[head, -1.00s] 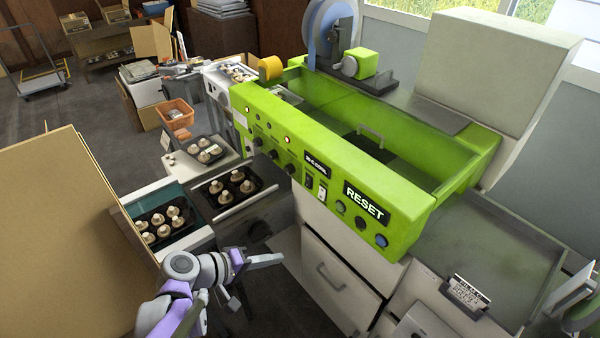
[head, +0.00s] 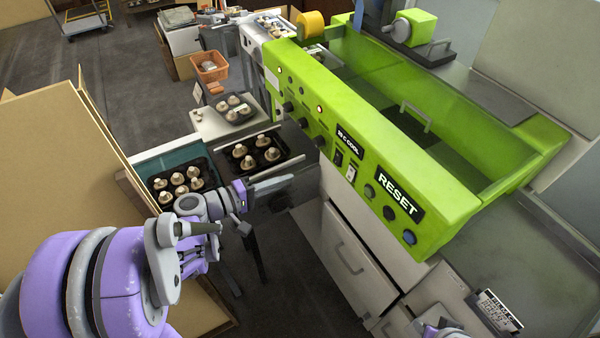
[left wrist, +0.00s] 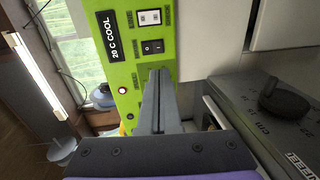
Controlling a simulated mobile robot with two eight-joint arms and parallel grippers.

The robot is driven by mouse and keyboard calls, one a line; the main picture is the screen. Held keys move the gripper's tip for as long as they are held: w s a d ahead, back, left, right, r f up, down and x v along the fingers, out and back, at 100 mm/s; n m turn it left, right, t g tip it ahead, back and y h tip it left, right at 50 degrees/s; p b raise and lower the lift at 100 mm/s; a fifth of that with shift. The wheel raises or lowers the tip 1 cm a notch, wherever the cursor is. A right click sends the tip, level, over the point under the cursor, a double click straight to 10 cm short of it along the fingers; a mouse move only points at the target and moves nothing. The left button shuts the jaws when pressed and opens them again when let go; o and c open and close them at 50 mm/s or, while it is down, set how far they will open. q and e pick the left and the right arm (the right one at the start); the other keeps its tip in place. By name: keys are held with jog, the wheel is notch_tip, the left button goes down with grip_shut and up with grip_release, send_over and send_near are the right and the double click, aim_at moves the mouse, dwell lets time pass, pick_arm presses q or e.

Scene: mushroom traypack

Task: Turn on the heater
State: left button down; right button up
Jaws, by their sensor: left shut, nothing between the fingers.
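The green machine's front panel (head: 375,165) carries knobs, lamps, buttons, a "20 C COOL" label (head: 349,141) and a RESET label (head: 399,196). Beside the cool label are a black rocker switch (head: 338,158) and a white one (head: 351,174). The left wrist view shows the black switch (left wrist: 152,46) and white switch (left wrist: 149,17) close ahead. My left gripper (head: 292,183) is shut and empty, left of and apart from the panel in the head view. Its fingers (left wrist: 158,77) point toward the panel below the black switch. No switch is labelled heater legibly.
Black trays of mushrooms (head: 178,183) and (head: 265,154) stand left of the machine, near my left arm. A cardboard sheet (head: 60,165) stands at far left. A drawer handle (head: 348,258) sticks out below the panel. Dark floor lies open between.

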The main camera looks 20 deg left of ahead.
aim_at(335, 163)
pick_arm(q)
jog(key=x, duration=1.2)
jog(key=shift+w+d+p, duration=0.25)
jog(key=shift+w+p, duration=0.05)
pick_arm(e)
jog(key=shift+w+r, duration=0.1)
jog(key=shift+r, duration=0.25)
pick_arm(q)
jog(key=shift+w+d+f, duration=0.1)
jog(key=shift+w+d, duration=0.05)
pick_arm(e)
jog(key=shift+f, duration=0.15)
pick_arm(q)
jog(key=shift+f, duration=0.1)
